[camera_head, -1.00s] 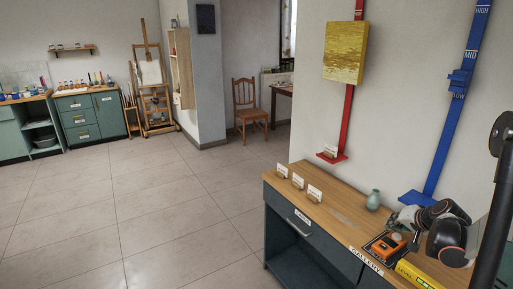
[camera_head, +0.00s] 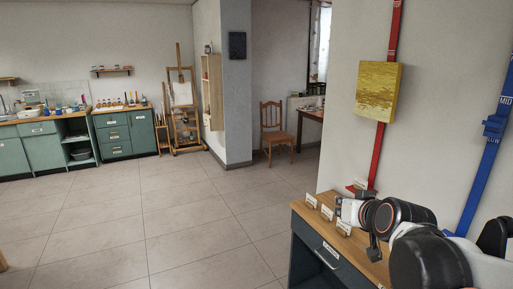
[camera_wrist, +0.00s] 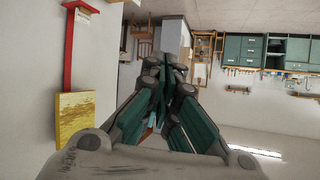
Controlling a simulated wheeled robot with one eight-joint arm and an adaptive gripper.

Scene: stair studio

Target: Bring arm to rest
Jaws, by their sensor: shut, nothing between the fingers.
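My arm (camera_head: 405,225) stretches over the wooden-topped counter at the lower right in the head view, its white and black links hiding much of the counter top. My gripper (camera_wrist: 178,72) is in the wrist view, where its dark fingers come together at the tips. It is shut and holds nothing. In the head view I cannot clearly make out the fingers.
The counter (camera_head: 305,243) carries several small white cards (camera_head: 327,212). A yellow panel (camera_head: 378,92) hangs on a red rail (camera_head: 380,160); a blue rail (camera_head: 487,165) is farther right. A chair (camera_head: 278,130) and easel (camera_head: 182,100) stand farther back. The tiled floor (camera_head: 150,225) is largely clear.

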